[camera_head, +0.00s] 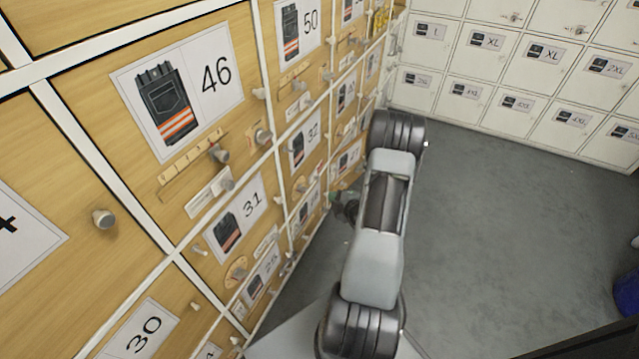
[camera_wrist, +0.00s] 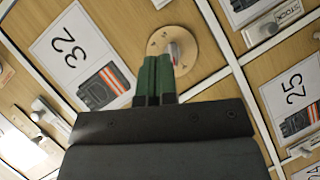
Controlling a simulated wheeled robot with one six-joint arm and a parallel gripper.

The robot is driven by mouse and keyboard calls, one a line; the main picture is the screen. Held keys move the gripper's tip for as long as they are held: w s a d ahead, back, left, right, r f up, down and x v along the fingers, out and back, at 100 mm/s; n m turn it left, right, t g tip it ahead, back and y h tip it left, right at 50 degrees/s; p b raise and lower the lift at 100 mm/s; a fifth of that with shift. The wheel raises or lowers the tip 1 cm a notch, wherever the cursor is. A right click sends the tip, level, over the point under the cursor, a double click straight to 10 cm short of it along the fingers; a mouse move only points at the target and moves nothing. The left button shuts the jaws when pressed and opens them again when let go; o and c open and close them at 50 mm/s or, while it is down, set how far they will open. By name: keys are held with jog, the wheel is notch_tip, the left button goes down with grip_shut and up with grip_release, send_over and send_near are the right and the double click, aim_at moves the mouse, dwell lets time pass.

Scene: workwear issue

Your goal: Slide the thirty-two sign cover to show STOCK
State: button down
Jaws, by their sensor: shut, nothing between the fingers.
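The thirty-two door carries a white card (camera_head: 305,138) with the number 32 and a picture of dark work trousers. The card also fills the upper left of the wrist view (camera_wrist: 80,58). A round wooden disc (camera_wrist: 187,38) with a small knob sits beside the card. My gripper (camera_wrist: 160,62) has green fingers that are shut together and empty, with their tips in front of the disc. I cannot tell whether they touch it. In the head view my gripper (camera_head: 340,200) is close to the lower locker fronts. I cannot clearly make out the thirty-two sign cover.
Knobs and sliders stick out from other fronts, as under the 46 card (camera_head: 180,85). Grey floor (camera_head: 490,220) lies clear at right.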

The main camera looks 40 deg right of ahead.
jog(key=shift+w, duration=0.1)
jog(key=b, duration=0.3)
send_near(315, 178)
jog(key=w+a, duration=0.2)
jog(key=a, duration=0.1)
jog(key=w+d, duration=0.1)
jog(key=w+f+b, duration=0.1)
jog(key=shift+w+d+f+b, duration=0.2)
jog(key=shift+w+d+b, duration=0.1)
jog(key=shift+d, duration=0.1)
jog(key=shift+w+d+f, duration=0.15)
jog(key=shift+w+d, duration=0.3)
jog(key=shift+d, duration=0.05)
jog(key=shift+d, duration=0.1)
